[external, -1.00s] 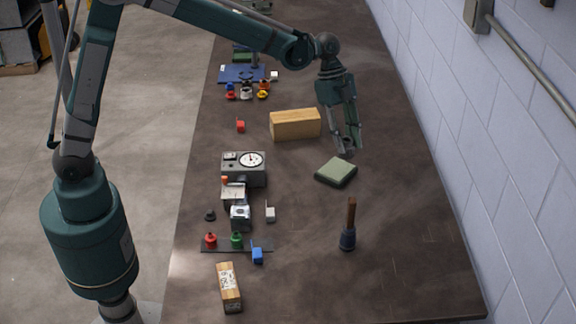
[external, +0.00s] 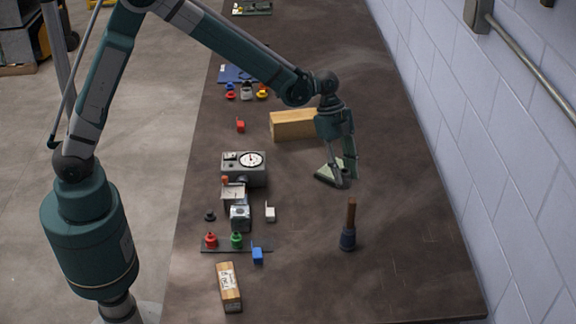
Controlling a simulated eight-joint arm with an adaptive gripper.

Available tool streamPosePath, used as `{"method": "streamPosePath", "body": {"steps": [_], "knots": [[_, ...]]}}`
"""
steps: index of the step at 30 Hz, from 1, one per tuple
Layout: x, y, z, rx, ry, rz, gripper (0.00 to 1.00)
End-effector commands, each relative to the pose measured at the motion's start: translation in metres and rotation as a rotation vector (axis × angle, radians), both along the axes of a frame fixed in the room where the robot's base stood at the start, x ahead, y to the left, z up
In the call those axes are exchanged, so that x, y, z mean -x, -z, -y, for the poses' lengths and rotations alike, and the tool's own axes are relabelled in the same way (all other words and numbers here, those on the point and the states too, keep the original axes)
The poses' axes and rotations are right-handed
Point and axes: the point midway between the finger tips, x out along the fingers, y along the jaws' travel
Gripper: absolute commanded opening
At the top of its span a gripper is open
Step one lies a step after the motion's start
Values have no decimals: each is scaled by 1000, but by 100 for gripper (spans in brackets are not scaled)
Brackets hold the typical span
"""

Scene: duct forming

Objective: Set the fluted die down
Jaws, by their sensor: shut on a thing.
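My gripper (external: 342,178) hangs from the arm right of the table's middle, fingers pointing down. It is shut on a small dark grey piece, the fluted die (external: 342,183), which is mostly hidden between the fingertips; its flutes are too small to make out. The gripper is in front of a pale green pad (external: 324,176) and covers much of it. I cannot tell whether the die is touching the pad or the table, or is held above them.
A dark-headed mallet (external: 348,238) with a wooden handle stands just in front. A wooden block (external: 290,125) lies behind. A grey dial gauge box (external: 243,168) and several small coloured parts stand to the left. The right side of the brown table (external: 420,220) is clear.

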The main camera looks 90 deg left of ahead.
Motion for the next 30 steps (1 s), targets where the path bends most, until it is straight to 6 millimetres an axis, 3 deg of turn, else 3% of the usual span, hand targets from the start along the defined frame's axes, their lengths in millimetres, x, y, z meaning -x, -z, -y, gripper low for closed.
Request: {"method": "streamPosePath", "body": {"steps": [7,18,30], "knots": [[-1,12,0,0,0,0,6],[0,57,0,0,0,0,6],[0,62,0,0,0,0,6]]}}
